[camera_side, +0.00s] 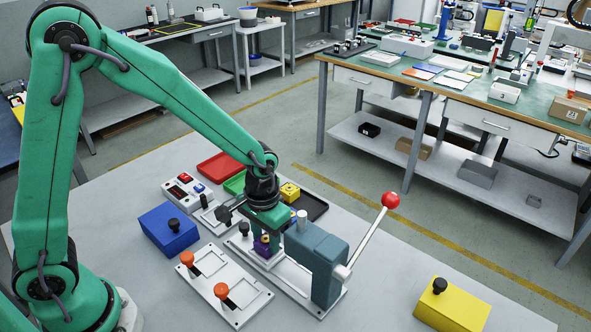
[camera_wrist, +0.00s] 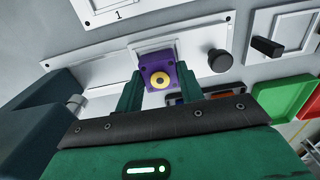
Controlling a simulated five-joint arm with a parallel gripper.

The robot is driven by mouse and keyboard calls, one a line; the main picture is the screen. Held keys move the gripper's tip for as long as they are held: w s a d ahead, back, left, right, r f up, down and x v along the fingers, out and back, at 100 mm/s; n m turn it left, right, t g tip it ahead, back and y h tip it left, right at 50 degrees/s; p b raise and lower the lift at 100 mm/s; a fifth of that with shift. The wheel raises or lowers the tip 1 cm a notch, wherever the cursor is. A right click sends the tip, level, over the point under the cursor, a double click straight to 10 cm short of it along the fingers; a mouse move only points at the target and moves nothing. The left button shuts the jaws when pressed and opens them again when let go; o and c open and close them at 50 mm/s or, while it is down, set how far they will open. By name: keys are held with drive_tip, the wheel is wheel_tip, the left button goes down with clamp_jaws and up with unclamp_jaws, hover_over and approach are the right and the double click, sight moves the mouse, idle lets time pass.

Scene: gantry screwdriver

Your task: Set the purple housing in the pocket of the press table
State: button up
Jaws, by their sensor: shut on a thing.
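The purple housing (camera_wrist: 157,63) is a small block with a yellow ring on its face. My gripper (camera_wrist: 145,92) is shut on it, with a green finger on each side. In the side view my gripper (camera_side: 265,232) points down and the purple housing (camera_side: 263,247) shows below it. The housing is over or at the press table (camera_side: 275,262), a pale plate in front of the blue-grey press (camera_side: 318,265). The pocket is mostly hidden behind the housing. I cannot tell whether the housing touches the table.
The press lever with a red ball (camera_side: 390,200) leans up to the right. A plate with two orange knobs (camera_side: 222,290) lies in front. A blue block (camera_side: 168,230) stands left, a yellow block (camera_side: 452,305) far right. Red (camera_side: 220,168) and green trays lie behind.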

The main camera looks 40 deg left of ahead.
sight(265, 239)
drive_tip(key=shift+f, duration=0.1)
idle(0.3)
drive_tip(key=o, duration=1.3)
drive_tip(key=shift+r, duration=4)
drive_tip(key=shift+r, duration=0.1)
